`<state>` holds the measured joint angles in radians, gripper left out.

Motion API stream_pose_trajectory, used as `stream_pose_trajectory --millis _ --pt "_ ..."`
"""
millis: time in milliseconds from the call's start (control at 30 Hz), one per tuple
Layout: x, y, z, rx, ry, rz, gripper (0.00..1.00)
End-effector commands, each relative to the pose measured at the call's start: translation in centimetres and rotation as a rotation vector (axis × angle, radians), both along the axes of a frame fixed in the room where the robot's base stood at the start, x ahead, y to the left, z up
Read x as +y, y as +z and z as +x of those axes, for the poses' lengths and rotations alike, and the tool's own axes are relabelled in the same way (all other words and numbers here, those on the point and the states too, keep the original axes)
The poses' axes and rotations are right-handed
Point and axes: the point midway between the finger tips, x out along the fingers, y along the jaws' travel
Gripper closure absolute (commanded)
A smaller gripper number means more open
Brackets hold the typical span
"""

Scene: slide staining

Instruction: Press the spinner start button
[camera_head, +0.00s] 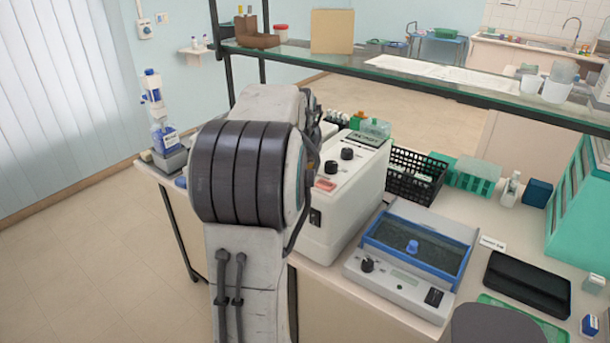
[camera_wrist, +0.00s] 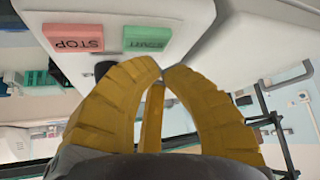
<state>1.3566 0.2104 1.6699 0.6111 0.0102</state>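In the wrist view, the green START button (camera_wrist: 147,38) sits on a white sloping panel (camera_wrist: 110,12), beside the red STOP button (camera_wrist: 75,38). The lettering appears upside down. My gripper (camera_wrist: 163,72) has yellow ribbed fingers with their tips drawn together and nothing visible between them. The tips appear just below the START button in the picture, with a visible gap; the depth between them is unclear. In the head view, a white machine (camera_head: 335,228) with black knobs and a red button (camera_head: 325,184) stands on the bench. My arm hides its left part and most of my gripper.
A blue-framed device (camera_head: 412,285) stands right of the machine, with a black basket (camera_head: 415,175) behind it. A glass shelf (camera_head: 440,84) spans above the bench. A bottle stand (camera_head: 165,140) is at the bench's left end. Open floor lies left.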

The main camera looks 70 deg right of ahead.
Motion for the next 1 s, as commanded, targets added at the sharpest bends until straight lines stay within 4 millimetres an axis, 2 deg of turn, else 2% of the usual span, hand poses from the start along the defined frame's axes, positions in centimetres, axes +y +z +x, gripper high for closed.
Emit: stream_pose_trajectory --millis 700,1000 --pt "0.0 -0.04 0.0 0.0 0.0 0.0 1.0" --pt "0.01 -0.76 0.05 -0.001 0.001 0.0 1.0"
